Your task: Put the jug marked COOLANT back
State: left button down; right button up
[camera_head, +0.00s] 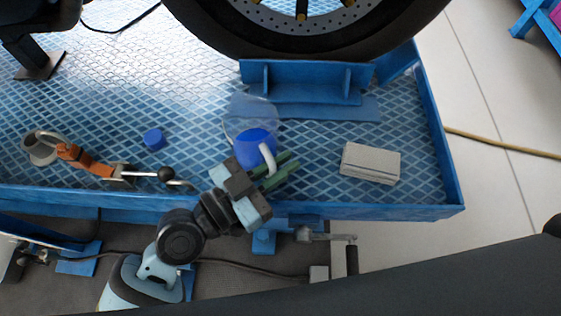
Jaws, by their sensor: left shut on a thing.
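A clear jug (256,143) with blue liquid in it and a white handle is on or just above the blue tray (205,108), in front of the wheel stand. No marking can be read on it from here. My left gripper (276,171) reaches in from the lower left, with its greenish fingers shut on the white handle at the jug's near side. I cannot tell whether the jug's base touches the tray. A small blue cap (154,138) lies on the tray to the left of the jug. My right gripper is not in view.
A motorcycle wheel (310,35) stands behind the jug in a blue wheel chock (310,82). A pale grey box (370,162) lies to the right. The tray has a raised blue rim.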

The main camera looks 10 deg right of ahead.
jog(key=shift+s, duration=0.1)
pick_arm(q)
jog(key=c, duration=1.4)
grip_release()
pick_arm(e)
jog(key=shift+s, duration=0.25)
pick_arm(q)
jog(key=shift+a, duration=0.1)
jog(key=shift+s+a, duration=0.2)
jog(key=shift+a, duration=0.05)
jog(key=b+v, duration=0.1)
jog(key=v, duration=0.5)
jog(key=shift+f, duration=0.15)
jog(key=shift+s+a, duration=0.25)
jog(key=shift+a, duration=0.2)
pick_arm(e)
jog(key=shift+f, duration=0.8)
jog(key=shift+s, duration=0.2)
